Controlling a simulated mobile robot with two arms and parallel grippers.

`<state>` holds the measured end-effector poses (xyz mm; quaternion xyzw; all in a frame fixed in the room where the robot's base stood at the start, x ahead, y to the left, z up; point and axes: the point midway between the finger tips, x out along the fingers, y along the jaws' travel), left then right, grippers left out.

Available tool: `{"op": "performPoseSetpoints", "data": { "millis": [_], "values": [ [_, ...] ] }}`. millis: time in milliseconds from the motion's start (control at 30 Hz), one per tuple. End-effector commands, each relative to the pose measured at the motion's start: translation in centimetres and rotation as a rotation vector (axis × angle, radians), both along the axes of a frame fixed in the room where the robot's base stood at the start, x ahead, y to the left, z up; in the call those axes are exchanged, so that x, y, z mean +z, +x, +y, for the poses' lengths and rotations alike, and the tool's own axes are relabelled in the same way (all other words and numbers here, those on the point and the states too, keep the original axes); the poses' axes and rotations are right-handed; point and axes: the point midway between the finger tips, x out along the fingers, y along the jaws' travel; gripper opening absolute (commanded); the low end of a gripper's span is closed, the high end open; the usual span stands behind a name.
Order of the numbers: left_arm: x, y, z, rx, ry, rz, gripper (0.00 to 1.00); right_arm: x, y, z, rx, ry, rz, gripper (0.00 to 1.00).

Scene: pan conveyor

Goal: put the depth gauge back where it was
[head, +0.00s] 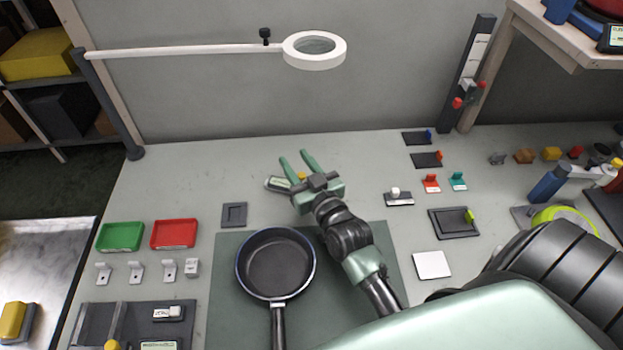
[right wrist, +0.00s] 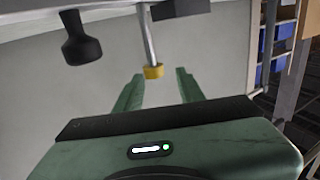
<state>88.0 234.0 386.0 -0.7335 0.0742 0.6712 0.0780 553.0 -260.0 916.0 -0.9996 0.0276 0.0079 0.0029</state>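A small device with a pale body and a greenish display, which I take for the depth gauge (head: 276,184), shows just left of my right gripper (head: 296,157). A yellow part (head: 302,177) shows beside it near the finger bases. In the right wrist view a metal rod with a yellow end (right wrist: 153,72) comes down from the top edge, in line with the gap between the fingers (right wrist: 158,75). The fingers are spread, with no visible contact on the rod. Whether the gauge rests on the bench, I cannot tell. My left gripper is out of view.
A black pan (head: 276,262) stands on the green mat (head: 225,310) in front. A dark square plate (head: 234,204) lies left of the gripper. Green (head: 120,237) and red (head: 173,233) trays are further left. A ring lamp (head: 336,56) overhangs the back. Small fixtures crowd the right.

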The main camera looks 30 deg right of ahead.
Motion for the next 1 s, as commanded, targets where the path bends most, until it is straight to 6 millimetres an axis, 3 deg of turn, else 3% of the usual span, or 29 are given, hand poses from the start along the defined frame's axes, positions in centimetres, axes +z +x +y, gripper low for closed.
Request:
{"op": "performPoseSetpoints", "data": {
  "millis": [300,500,1000],
  "values": [
    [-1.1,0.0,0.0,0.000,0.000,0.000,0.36,0.0,-7.3,0.4,-0.001,-0.002,-0.004,0.39],
    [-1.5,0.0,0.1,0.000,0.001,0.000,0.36,0.3,-10.1,0.5,-0.001,-0.003,-0.008,0.39],
    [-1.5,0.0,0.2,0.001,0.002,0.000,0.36,0.5,-10.9,0.5,-0.001,-0.004,-0.012,0.39]
  ]
}}
